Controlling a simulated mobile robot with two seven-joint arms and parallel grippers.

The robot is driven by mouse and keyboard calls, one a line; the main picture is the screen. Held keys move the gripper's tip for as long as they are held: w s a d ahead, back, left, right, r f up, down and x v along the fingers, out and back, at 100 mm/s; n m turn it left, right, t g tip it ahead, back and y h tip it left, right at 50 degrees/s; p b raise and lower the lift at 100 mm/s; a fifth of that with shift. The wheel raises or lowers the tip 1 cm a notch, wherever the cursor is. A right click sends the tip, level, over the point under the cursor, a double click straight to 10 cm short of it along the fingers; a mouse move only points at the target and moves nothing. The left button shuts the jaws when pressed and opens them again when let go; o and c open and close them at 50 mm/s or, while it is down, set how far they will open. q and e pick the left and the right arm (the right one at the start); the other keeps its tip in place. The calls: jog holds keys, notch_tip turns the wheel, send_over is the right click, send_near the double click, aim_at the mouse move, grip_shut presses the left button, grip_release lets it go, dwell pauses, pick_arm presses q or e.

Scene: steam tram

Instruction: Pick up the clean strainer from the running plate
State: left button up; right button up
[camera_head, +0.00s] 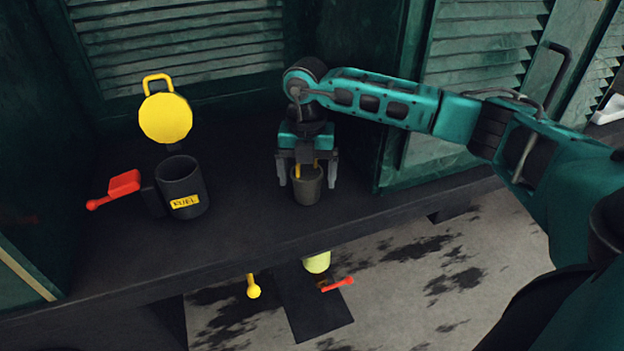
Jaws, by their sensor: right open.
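A small dark grey cup-shaped piece (307,189) with a yellow loop handle stands upright on the dark running plate (250,215), near its front edge; it appears to be the strainer. My right gripper (307,180) points down over it from above. Its two fingers are open, one on each side of the cup's upper part. I cannot tell whether either finger touches it. The inside of the cup and part of the handle are hidden by the gripper. My left gripper is not in view.
Left on the plate stand a dark pot marked FUEL (183,187), a yellow round lid (165,117) with a handle, and a red scoop-like piece (118,187). Green louvred walls (180,45) rise behind. Yellow and red items (317,263) are below the front edge, above stained ground.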

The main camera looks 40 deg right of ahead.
jog(key=shift+a, duration=0.1)
jog(key=shift+c, duration=0.3)
jog(key=c, duration=0.9)
jog(key=shift+r, duration=0.1)
